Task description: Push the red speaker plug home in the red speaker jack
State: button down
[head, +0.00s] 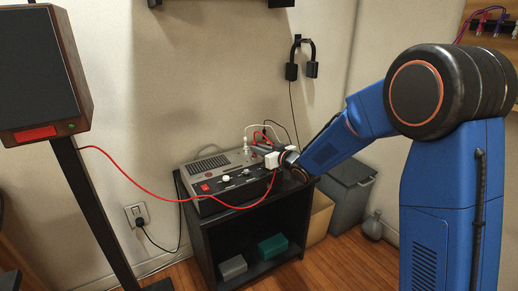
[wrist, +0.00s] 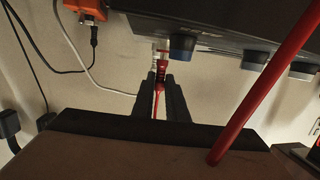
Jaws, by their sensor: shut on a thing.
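My gripper (wrist: 161,80) is shut on the red speaker plug (wrist: 161,67) in the wrist view, with its two dark fingers on either side of it. A thin red lead runs back from the plug between the fingers. The plug points at the edge of the amplifier (wrist: 225,20), where a small silvery part shows just beyond its red end. The red jack itself is not clear, and I cannot tell how deep the plug sits. In the head view my gripper (head: 261,149) is at the back right of the amplifier (head: 213,168); the plug is hidden there.
A thick red cable (wrist: 262,88) crosses close before the wrist camera. Blue-ended knobs (wrist: 182,46) stand beside the plug. An orange box (wrist: 85,9) with a black cable is at upper left. In the head view, a speaker (head: 40,65) stands left and headphones (head: 301,58) hang behind.

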jog(key=shift+f, duration=0.45)
jog(key=c, duration=1.7)
grip_release()
jog(key=shift+o, duration=0.2)
jog(key=shift+s+d, duration=0.1)
jog(key=v, duration=1.7)
jog(key=shift+s, duration=0.15)
